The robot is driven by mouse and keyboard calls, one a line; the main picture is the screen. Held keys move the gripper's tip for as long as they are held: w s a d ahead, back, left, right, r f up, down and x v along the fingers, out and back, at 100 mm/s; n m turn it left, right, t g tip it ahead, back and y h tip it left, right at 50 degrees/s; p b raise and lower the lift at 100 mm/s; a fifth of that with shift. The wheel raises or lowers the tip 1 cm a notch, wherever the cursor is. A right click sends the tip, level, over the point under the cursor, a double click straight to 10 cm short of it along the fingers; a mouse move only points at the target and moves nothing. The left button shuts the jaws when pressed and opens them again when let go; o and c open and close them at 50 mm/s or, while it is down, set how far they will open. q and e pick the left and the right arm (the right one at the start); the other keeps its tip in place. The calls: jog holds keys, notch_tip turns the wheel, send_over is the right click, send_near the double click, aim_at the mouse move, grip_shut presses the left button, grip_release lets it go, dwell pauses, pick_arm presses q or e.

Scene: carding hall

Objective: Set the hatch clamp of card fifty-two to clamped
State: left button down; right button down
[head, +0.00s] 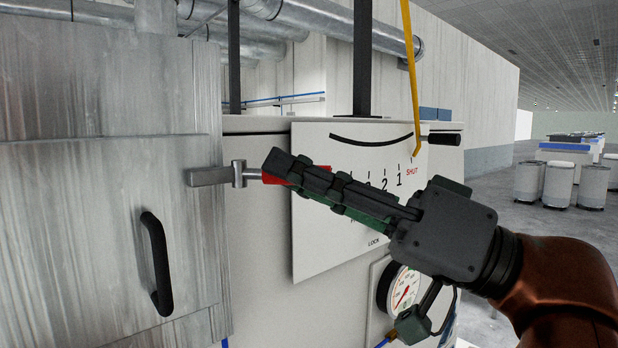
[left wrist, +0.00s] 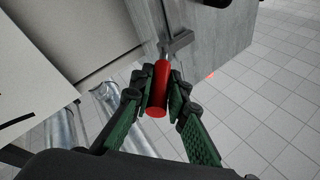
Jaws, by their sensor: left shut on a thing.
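The hatch clamp has a grey metal bar (head: 207,176) that lies over the edge of the grey hatch door (head: 95,235) in the head view. Its red handle (head: 270,178) points right, and most of it is hidden behind my left gripper (head: 288,170). In the left wrist view the red handle (left wrist: 158,92) sits between the two green-padded fingers of my left gripper (left wrist: 160,95), which is shut on it. The clamp's metal end (left wrist: 178,42) reaches the hatch panel there. My right gripper is in neither view.
A white scale plate (head: 310,240) marked SHUT and LOCK stands behind my left gripper, with a yellow pointer (head: 413,80) above. A black door handle (head: 156,262) and a round gauge (head: 402,288) are close by. Grey drums (head: 558,184) stand far right on open floor.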

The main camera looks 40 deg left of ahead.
pick_arm(q)
jog(key=c, duration=1.9)
grip_release()
jog(key=shift+d, duration=0.1)
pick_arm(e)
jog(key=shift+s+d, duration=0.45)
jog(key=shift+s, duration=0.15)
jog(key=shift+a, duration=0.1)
pick_arm(q)
jog(key=v, duration=1.2)
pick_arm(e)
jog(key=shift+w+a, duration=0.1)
